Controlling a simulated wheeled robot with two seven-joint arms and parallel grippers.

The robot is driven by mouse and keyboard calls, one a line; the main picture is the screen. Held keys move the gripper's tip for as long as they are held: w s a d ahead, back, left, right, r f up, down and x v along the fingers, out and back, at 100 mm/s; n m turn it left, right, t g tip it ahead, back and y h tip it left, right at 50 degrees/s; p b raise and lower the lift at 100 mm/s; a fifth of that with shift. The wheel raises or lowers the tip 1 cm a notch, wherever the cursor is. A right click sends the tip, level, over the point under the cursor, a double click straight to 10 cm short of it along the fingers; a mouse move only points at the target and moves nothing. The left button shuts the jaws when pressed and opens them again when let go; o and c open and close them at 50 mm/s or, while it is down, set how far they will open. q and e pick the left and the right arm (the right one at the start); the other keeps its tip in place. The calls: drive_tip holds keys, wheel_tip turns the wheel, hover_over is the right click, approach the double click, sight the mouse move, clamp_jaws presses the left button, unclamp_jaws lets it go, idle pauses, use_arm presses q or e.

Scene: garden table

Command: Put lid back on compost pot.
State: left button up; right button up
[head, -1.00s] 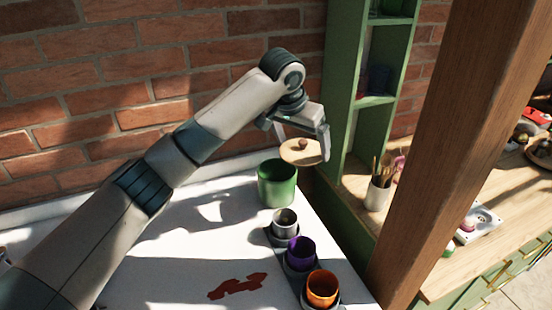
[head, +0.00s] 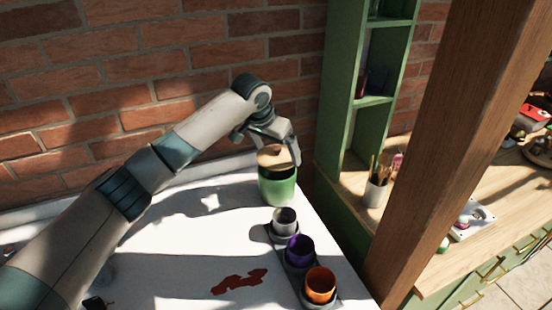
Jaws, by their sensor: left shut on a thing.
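The green compost pot (head: 278,188) stands upright at the back right corner of the white table. The round wooden lid (head: 270,159) is at the pot's mouth, over the opening; I cannot tell whether it is fully seated. My left gripper (head: 276,152) is shut on the lid, with one finger showing at the right of the pot's rim. The lid's knob is largely hidden by the gripper. My right gripper is not in view.
A tray with grey (head: 284,220), purple (head: 300,249) and orange (head: 320,285) cups stands in front of the pot. A reddish-brown patch (head: 239,283) lies on the white table (head: 180,265). Green shelves and a wooden post (head: 450,130) rise to the right, with a brick wall behind.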

sight(274, 157)
use_arm(q)
wheel_tip(274, 157, down, 3)
drive_tip(key=shift+r+p, duration=0.1)
drive_tip(key=shift+p, duration=0.6)
drive_tip(key=shift+f, duration=0.25)
drive_tip(key=shift+f, duration=0.4)
drive_tip(key=o, duration=0.8)
drive_tip(key=shift+c, duration=0.2)
drive_tip(key=shift+r, duration=0.15)
drive_tip(key=shift+s+a+r, duration=0.1)
drive_tip(key=shift+r, duration=0.5)
drive_tip(key=b+v, duration=0.3)
drive_tip(key=v, duration=0.7)
drive_tip(key=shift+a+r, duration=0.1)
drive_tip(key=shift+r, duration=0.05)
drive_tip(key=shift+s+a+r+b, duration=0.1)
drive_tip(key=shift+s+r+b, duration=0.2)
drive_tip(key=shift+r, duration=0.15)
